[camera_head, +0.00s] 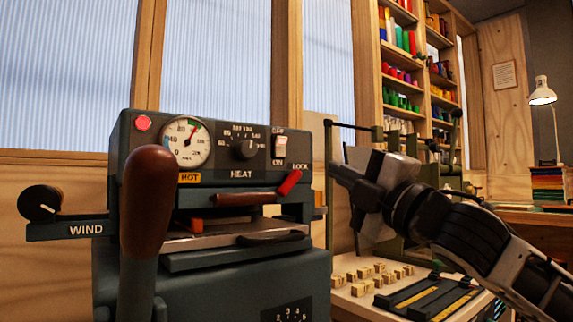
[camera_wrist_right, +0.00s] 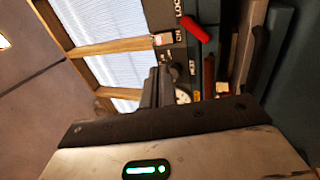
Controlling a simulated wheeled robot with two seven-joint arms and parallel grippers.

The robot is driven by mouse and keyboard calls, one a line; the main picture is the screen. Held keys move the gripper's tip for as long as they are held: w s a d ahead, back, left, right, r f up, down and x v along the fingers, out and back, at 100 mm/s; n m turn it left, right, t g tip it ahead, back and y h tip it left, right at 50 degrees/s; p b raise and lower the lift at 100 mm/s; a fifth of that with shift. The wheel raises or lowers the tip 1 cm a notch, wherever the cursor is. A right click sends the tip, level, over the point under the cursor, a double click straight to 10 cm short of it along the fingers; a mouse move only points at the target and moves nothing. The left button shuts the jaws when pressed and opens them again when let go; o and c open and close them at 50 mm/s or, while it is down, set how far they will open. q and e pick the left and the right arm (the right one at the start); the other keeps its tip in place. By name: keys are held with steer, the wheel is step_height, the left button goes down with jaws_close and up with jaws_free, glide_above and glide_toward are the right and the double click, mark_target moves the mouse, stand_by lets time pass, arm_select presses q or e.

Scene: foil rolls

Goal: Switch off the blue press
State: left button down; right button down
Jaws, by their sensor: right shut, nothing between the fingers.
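The blue press (camera_head: 215,272), a dark blue-grey machine, fills the left and middle of the head view. Its panel has a red lamp (camera_head: 143,122), a round gauge (camera_head: 186,142), a HEAT knob (camera_head: 246,150) and a pale rocker switch (camera_head: 279,147) with an ON label below it. I cannot tell surely which way the rocker is tipped. The switch also shows in the right wrist view (camera_wrist_right: 163,39). My right gripper (camera_head: 338,172) is shut and empty, to the right of the panel and apart from the switch. My left gripper is not in view.
A red LOCK lever (camera_head: 289,182) sits just below the switch. A large brown handle (camera_head: 147,200) stands in front of the panel's left part. A WIND knob (camera_head: 41,203) sticks out left. Small wooden blocks (camera_head: 365,280) lie on the bench at right.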

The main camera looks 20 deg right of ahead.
mark_target(282, 142)
steer(key=shift+s+r, duration=0.1)
steer(key=shift+s, duration=0.05)
steer(key=p+x, duration=0.1)
steer(key=x, duration=1.2)
steer(key=shift+s, duration=0.1)
steer(key=shift+w+a+r, duration=0.15)
steer(key=shift+w+r, duration=0.05)
steer(key=shift+w, duration=0.35)
